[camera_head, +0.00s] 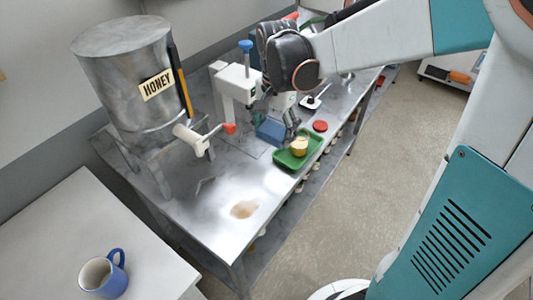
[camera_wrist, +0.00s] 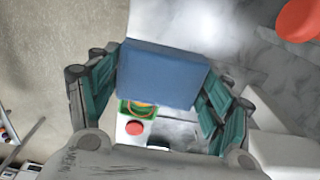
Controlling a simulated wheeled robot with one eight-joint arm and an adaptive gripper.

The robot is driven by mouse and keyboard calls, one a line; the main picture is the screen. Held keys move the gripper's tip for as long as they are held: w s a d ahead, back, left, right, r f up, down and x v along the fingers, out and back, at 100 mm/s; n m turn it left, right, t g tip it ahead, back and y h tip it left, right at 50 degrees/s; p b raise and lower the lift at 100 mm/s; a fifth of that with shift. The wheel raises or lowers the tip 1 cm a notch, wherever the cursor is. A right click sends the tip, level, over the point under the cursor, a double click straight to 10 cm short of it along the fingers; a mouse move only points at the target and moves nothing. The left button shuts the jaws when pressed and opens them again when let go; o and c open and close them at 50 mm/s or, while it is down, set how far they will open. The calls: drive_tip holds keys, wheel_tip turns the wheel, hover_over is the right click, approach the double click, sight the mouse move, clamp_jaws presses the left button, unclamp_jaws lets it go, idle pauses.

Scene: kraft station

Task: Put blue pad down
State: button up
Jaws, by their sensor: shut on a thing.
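The blue pad (camera_head: 270,132) is a flat block held by my gripper (camera_head: 287,122) above the metal table, beside the green tray. In the wrist view the blue pad (camera_wrist: 163,74) fills the space between the two teal fingers of my gripper (camera_wrist: 160,92), which is shut on it. In the head view the pad's underside is hidden, so I cannot tell whether it touches the table.
A green tray (camera_head: 287,161) with a yellowish round item (camera_head: 299,147) is at the table's front edge, near a red disc (camera_head: 320,126). A white press (camera_head: 233,85) and honey tank (camera_head: 120,75) stand behind.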

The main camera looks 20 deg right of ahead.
sight(273, 176)
wheel_tip(273, 176, down, 18)
drive_tip(key=b, duration=0.5)
drive_tip(key=o, duration=1.2)
drive_tip(key=shift+f, duration=0.1)
